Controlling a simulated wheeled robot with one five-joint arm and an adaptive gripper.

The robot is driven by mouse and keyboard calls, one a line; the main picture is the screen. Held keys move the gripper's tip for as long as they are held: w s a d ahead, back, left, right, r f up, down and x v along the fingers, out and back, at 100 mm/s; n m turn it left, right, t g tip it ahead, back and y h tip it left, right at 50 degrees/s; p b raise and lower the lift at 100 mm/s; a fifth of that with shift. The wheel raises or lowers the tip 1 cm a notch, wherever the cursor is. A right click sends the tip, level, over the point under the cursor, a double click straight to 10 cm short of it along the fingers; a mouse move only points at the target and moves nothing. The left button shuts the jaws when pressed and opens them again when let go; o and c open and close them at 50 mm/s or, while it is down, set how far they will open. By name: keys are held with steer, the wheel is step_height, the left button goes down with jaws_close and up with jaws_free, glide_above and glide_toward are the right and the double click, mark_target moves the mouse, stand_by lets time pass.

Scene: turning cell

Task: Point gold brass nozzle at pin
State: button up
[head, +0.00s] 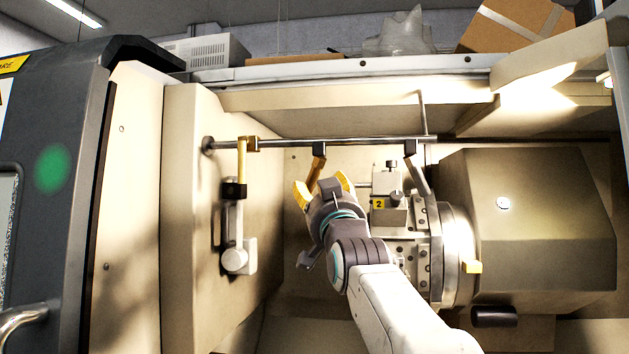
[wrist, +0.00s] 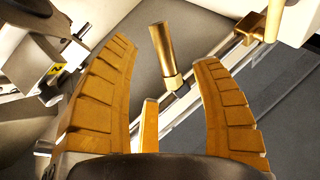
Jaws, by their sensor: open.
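Two brass-coloured nozzles hang from the horizontal rail in the head view. The middle nozzle (head: 315,172) has a dark block. The left nozzle (head: 242,160) is brighter gold with a gold block. I cannot tell for sure which is the named one. My gripper (head: 324,188) is open at the middle nozzle's lower end. In the wrist view a brass nozzle (wrist: 162,50) shows between and beyond the open fingers (wrist: 170,75), with no clear contact. A gold block (wrist: 250,28) sits further along the rail. I cannot single out the pin with certainty.
A grey nozzle (head: 419,175) hangs at the right of the rail (head: 365,141). A tool block with a yellow "2" tag (head: 379,204) stands close to the right of my gripper. A grey arm with a white end block (head: 238,258) is on the left wall.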

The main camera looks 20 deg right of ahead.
mark_target(315, 182)
steer(key=shift+p+x, duration=3.25)
steer(key=shift+x, duration=0.25)
steer(key=shift+f, duration=0.1)
jaws_close()
